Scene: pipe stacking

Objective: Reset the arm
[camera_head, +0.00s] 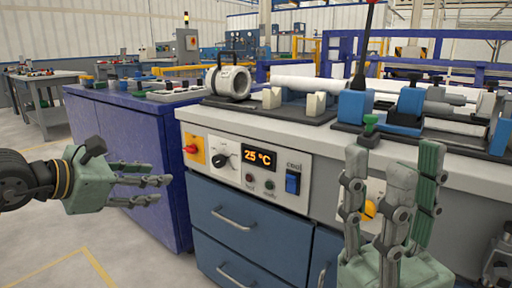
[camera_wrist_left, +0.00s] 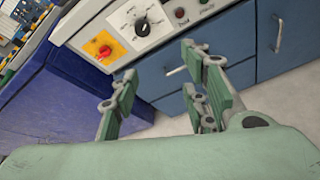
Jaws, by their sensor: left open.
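My left gripper (camera_head: 150,186) comes in from the left, open and empty, in front of the blue-purple cabinet. Its spread fingers also show in the left wrist view (camera_wrist_left: 165,95), with nothing between them. My right gripper (camera_head: 390,190) stands at the lower right with its fingers pointing up, apart from each other, in front of the workbench (camera_head: 345,150). I see nothing held in it.
Blue drawers (camera_head: 250,215) are below. White pipes (camera_head: 310,84) and a grey ring fitting (camera_head: 231,82) lie on top. A blue-purple cabinet (camera_head: 130,125) stands left.

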